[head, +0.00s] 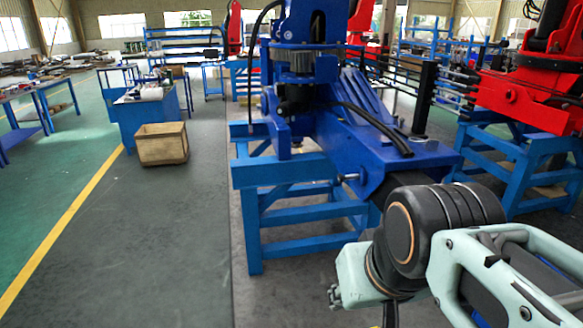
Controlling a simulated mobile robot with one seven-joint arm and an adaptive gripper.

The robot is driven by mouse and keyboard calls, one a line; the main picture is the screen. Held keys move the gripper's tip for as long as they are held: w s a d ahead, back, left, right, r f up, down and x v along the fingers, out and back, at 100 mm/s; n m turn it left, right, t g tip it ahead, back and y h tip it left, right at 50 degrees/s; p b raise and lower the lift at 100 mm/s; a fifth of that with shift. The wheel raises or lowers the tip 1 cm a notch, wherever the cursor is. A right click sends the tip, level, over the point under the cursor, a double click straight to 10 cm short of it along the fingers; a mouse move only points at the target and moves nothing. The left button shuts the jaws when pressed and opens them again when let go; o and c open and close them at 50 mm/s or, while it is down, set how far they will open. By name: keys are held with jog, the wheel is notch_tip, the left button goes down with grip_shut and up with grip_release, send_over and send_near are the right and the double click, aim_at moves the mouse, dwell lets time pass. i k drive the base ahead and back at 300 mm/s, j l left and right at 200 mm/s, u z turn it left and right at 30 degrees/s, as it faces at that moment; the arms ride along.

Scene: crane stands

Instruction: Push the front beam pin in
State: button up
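A blue crane (310,75) stands on a blue steel stand (290,172) in the middle of the head view. Its blue beam (375,150) runs toward the front right. A small silver pin (347,178) sticks out to the left from the side of the beam near its front end. How deep it sits I cannot tell. My mint-green and black arm fills the lower right, in front of and below the beam end, and hides part of the stand. My gripper's fingers do not show.
A red crane (515,95) on another blue stand (505,165) is at the right. A wooden crate (161,144) stands on the floor at the left, before a blue workbench (145,112). The grey floor left of the stand is clear.

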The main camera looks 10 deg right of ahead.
aim_at(340, 177)
jog(key=i+j, duration=0.5)
jog(key=j, duration=0.2)
jog(key=i, duration=1.05)
jog(key=i+l+u, duration=0.15)
jog(key=i+l, duration=0.55)
jog(key=k+j+z, duration=0.1)
jog(key=k+j, duration=0.1)
